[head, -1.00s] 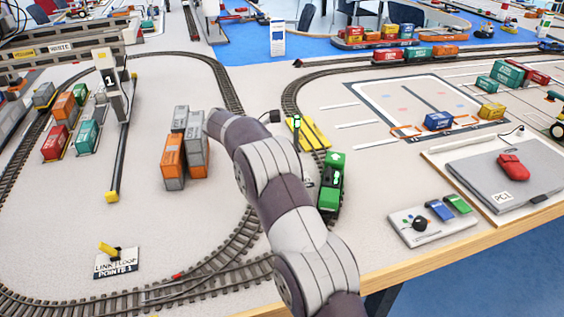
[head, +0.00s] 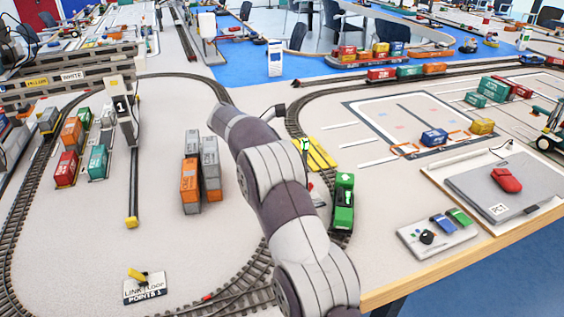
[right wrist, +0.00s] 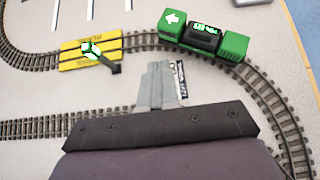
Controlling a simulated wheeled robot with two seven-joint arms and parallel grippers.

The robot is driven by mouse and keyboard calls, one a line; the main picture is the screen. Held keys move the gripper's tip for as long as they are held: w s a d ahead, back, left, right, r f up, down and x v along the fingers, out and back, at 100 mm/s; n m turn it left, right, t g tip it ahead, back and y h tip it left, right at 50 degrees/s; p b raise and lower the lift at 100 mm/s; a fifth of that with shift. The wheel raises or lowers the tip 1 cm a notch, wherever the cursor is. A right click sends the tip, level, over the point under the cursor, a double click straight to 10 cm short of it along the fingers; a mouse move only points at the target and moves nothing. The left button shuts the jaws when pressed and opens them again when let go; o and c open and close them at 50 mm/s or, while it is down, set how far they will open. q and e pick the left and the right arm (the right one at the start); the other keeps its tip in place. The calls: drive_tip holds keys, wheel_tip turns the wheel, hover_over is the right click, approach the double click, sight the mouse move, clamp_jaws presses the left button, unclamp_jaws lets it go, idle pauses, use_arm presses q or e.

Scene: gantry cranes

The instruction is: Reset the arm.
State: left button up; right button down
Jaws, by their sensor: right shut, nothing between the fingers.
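My right arm (head: 282,210) rises from the bottom of the head view, grey and purple, over the train table. Its hand is hidden from the head view behind the arm. In the right wrist view my right gripper (right wrist: 157,68) has its grey fingers together with nothing between them. They point towards the yellow crossing plate (right wrist: 75,57) and the green locomotive (right wrist: 205,40) on the curved track, apart from both in the picture. The locomotive also shows right of the arm in the head view (head: 343,205). My left gripper is not in view.
Orange and grey containers (head: 190,180) stand left of the arm. A crane post (head: 122,105) marked 1 is farther left. A points sign (head: 145,290) is at the lower left. Bare table lies between.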

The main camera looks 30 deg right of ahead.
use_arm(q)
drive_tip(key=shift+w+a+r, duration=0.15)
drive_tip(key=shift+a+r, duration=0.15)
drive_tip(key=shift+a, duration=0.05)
use_arm(e)
drive_tip(key=shift+r, duration=0.55)
